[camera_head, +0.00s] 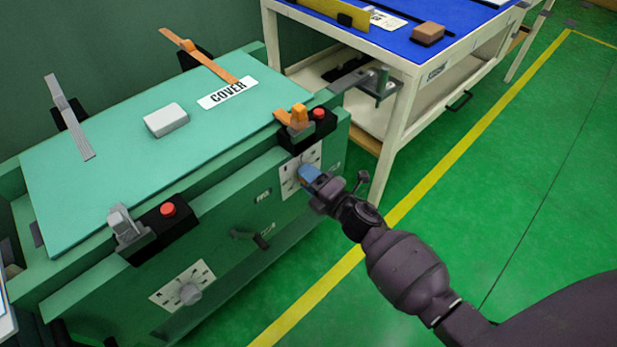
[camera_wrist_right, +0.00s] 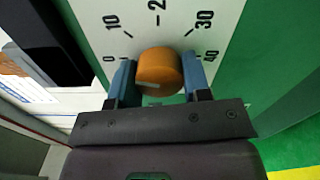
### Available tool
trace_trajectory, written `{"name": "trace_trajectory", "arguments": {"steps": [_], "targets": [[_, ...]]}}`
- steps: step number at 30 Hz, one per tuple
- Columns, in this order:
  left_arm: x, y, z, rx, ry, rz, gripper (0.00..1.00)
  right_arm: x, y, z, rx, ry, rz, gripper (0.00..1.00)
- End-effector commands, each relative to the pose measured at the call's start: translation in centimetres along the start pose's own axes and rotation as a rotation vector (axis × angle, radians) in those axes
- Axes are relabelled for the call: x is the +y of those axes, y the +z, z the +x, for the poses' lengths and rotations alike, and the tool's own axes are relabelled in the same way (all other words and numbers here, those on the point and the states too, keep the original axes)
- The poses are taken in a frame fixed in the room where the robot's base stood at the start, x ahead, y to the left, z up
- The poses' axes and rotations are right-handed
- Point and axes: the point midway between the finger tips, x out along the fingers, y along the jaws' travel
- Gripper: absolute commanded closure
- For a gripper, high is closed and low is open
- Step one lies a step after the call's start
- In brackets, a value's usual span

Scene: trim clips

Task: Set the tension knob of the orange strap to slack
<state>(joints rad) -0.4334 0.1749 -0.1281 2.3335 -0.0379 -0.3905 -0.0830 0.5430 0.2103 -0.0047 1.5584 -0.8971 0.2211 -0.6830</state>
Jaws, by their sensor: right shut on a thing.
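My right gripper (camera_head: 309,175) is at the right dial plate (camera_head: 288,181) on the front of the green box. In the right wrist view its blue fingers (camera_wrist_right: 158,77) are shut on the orange knob (camera_wrist_right: 158,66), one on each side. The knob sits on a white scale (camera_wrist_right: 178,15) with marks including 0, 10, 30 and 40. A pale mark shows on the knob, but the setting is hard to read. The orange strap (camera_head: 213,62) shows at the box's back edge, with an orange buckle (camera_head: 298,117) above the dial. My left gripper is not in view.
A teal cover (camera_head: 120,195) lies on the box, with a grey block (camera_head: 165,120) on it. A grey knob (camera_head: 190,293) and a grey buckle (camera_head: 122,224) are at the left. Red buttons (camera_head: 319,113) stand beside the buckles. A white-framed table (camera_head: 398,135) stands behind.

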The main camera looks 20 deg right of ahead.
Motion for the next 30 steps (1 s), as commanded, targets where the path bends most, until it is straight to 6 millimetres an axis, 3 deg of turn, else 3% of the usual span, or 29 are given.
{"name": "trace_trajectory", "arguments": {"steps": [12, 30], "targets": [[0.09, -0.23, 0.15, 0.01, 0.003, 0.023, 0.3, -0.27, -0.02, -0.07, 0.001, -0.003, -0.263, 0.8], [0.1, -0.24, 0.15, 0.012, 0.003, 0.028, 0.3, -0.15, 0.02, -0.03, 0.001, -0.001, -0.337, 0.8]]}}
